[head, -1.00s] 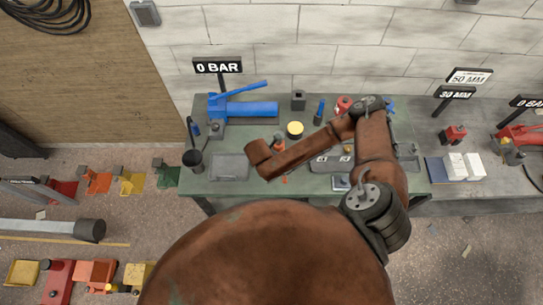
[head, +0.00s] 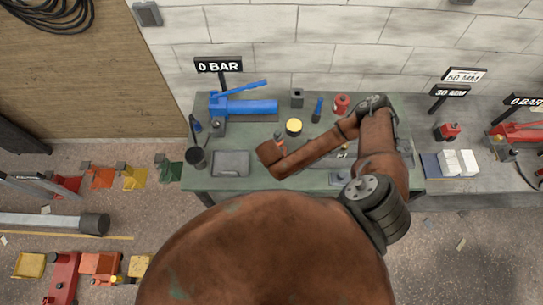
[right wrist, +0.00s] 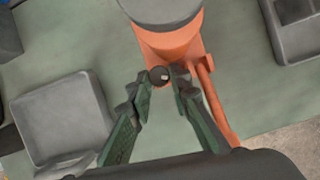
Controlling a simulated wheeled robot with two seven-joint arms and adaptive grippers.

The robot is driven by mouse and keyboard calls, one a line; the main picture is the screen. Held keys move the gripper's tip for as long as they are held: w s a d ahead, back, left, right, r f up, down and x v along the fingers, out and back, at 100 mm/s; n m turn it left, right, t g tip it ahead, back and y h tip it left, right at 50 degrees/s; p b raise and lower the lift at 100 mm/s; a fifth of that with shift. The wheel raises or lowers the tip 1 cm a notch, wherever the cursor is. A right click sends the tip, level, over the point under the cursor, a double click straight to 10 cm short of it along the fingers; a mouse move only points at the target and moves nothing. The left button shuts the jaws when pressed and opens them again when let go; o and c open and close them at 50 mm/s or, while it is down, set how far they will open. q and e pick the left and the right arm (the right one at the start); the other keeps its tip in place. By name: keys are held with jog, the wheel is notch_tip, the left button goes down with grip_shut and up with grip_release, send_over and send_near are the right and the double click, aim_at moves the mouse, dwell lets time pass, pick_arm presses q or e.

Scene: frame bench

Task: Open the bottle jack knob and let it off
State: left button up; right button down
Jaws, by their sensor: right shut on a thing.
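The orange bottle jack (right wrist: 172,42) stands in the right wrist view, with a grey part (right wrist: 162,8) at the top edge. A small dark round knob (right wrist: 159,75) sits at its near side. My right gripper (right wrist: 161,80) has its two green fingertips on either side of this knob and is shut on it. In the head view my brown right arm covers that spot, so the gripper is hidden there. My left gripper is in neither view.
A grey tray (right wrist: 62,118) lies left of the jack, and another (right wrist: 295,28) at upper right. On the green bench (head: 250,190) stand a blue hand pump (head: 245,106), a yellow-topped can (head: 294,127) and a red bottle (head: 341,103). A sign (head: 218,64) reads 0 BAR.

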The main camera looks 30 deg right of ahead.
jog(key=c, duration=1.8)
grip_release()
jog(key=shift+o, duration=0.2)
jog(key=v, duration=0.8)
